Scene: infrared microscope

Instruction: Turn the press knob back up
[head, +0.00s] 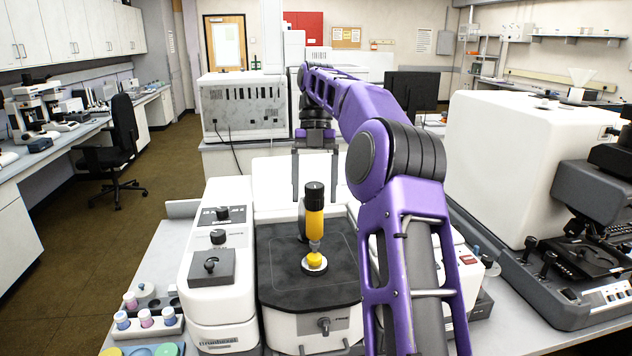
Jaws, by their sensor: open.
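The press knob (314,192) is the black cap on top of an upright yellow press column (315,224). The column ends in a thin tip over a small round yellow-and-white stage (314,262) on the black top plate of the white instrument (220,290). The tip is close to the stage; I cannot tell whether they touch. My gripper (315,198) points down, open, with one finger to each side of the knob in the picture. The fingers look to be behind or above the knob and seem apart from it. Nothing is between them that I can see as held.
My purple arm covers the instrument's right side. A rack of small capped vials (147,322) stands at the front left. A large white unit with a black microscope (590,195) stands on the right. A grey-white box (243,105) stands behind. Open floor lies left.

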